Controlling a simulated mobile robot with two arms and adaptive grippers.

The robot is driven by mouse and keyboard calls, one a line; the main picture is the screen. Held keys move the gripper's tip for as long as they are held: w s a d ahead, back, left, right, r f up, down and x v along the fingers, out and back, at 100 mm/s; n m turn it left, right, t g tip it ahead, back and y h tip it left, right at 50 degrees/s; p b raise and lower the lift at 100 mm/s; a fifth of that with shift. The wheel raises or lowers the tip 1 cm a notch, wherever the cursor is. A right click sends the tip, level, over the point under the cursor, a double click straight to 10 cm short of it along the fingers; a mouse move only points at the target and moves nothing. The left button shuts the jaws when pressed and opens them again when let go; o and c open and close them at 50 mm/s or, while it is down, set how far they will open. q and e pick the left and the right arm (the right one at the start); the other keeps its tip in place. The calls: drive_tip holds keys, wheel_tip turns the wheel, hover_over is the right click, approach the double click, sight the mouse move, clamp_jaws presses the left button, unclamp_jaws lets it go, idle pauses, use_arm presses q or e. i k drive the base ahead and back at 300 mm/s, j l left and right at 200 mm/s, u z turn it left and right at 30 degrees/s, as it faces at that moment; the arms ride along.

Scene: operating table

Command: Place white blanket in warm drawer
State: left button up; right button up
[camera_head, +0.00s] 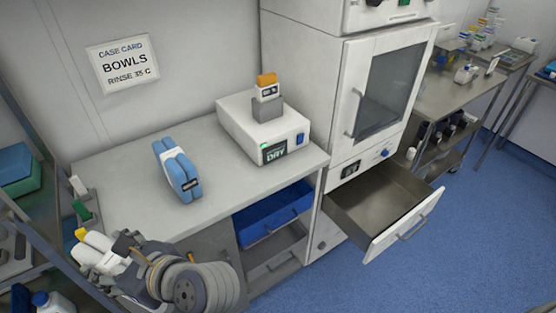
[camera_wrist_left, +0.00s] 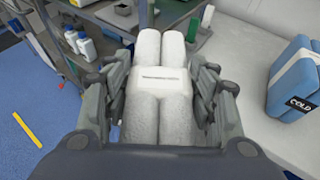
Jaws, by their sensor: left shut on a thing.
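My left gripper (camera_head: 118,258) is at the lower left of the head view, beside the counter's left end. It is shut on the white blanket (camera_head: 92,243), a rolled white bundle. In the left wrist view the blanket (camera_wrist_left: 160,100) lies between the two fingers (camera_wrist_left: 160,110), with a white printed band across it. The warm drawer (camera_head: 385,205) is pulled open and empty, below the white cabinet (camera_head: 335,70) at the right, well apart from the gripper. My right gripper does not show.
A blue pack (camera_head: 178,168) stands on the grey counter (camera_head: 125,190); its label reads COLD in the left wrist view (camera_wrist_left: 296,80). A white device (camera_head: 240,125) sits farther right on the counter. Blue floor (camera_head: 460,245) is clear beyond the open drawer.

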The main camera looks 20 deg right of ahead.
sight(367, 214)
drive_tip(key=l+z, duration=0.1)
drive_tip(key=z, duration=1.3)
drive_tip(key=i+l+z, duration=0.2)
drive_tip(key=i+z, duration=0.15)
drive_tip(key=i, duration=0.1)
